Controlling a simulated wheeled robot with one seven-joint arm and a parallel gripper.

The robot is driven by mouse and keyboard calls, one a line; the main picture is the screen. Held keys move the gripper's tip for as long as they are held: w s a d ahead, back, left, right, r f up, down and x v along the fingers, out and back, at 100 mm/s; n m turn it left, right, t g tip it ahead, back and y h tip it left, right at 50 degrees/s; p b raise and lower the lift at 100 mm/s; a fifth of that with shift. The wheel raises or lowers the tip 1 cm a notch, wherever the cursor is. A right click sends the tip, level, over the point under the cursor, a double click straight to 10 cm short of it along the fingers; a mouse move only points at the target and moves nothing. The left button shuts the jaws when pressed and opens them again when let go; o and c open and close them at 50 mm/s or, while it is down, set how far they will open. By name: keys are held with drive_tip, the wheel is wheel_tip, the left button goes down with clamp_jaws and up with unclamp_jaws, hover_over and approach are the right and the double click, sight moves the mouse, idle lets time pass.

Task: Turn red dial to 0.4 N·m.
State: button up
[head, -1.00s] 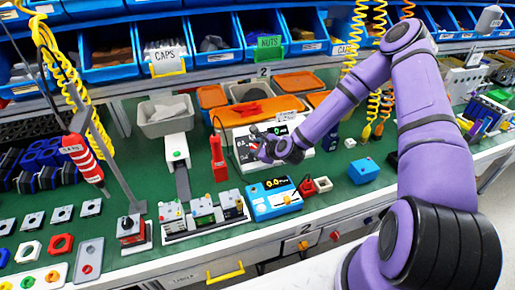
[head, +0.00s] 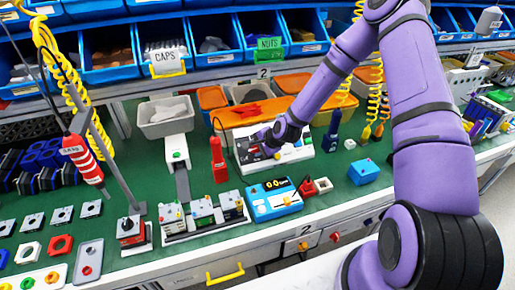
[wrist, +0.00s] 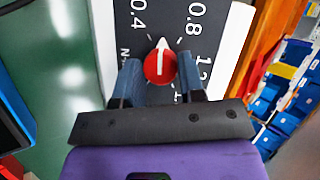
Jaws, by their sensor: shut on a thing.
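The red dial (wrist: 160,66) shows in the wrist view on a dark panel with a white frame. Its white pointer line points up, between the printed 0.4 (wrist: 138,15) and 0.8 (wrist: 196,18). My gripper (wrist: 160,72) has one blue finger on each side of the dial and is shut on it. In the head view my gripper (head: 257,149) is down at the dark face of the white device (head: 303,148) at the back of the green bench.
A red upright tool (head: 218,160) stands left of the device. A blue meter (head: 274,199) with a lit display sits in front. A blue box (head: 363,171) is to the right. Orange bins (head: 212,97) stand behind.

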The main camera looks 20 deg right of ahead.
drive_tip(key=n, duration=0.2)
drive_tip(key=n+g+h, duration=0.1)
drive_tip(key=n, duration=0.1)
drive_tip(key=shift+g, duration=0.3)
drive_tip(key=shift+n+h, duration=0.3)
drive_tip(key=shift+n, duration=0.2)
drive_tip(key=o, duration=0.9)
drive_tip(key=shift+s+d+r, duration=0.1)
drive_tip(key=shift+s+r, duration=0.05)
drive_tip(key=shift+r, duration=0.35)
drive_tip(key=v, duration=0.9)
drive_tip(key=shift+s+d+r, duration=0.2)
drive_tip(key=shift+r, duration=0.05)
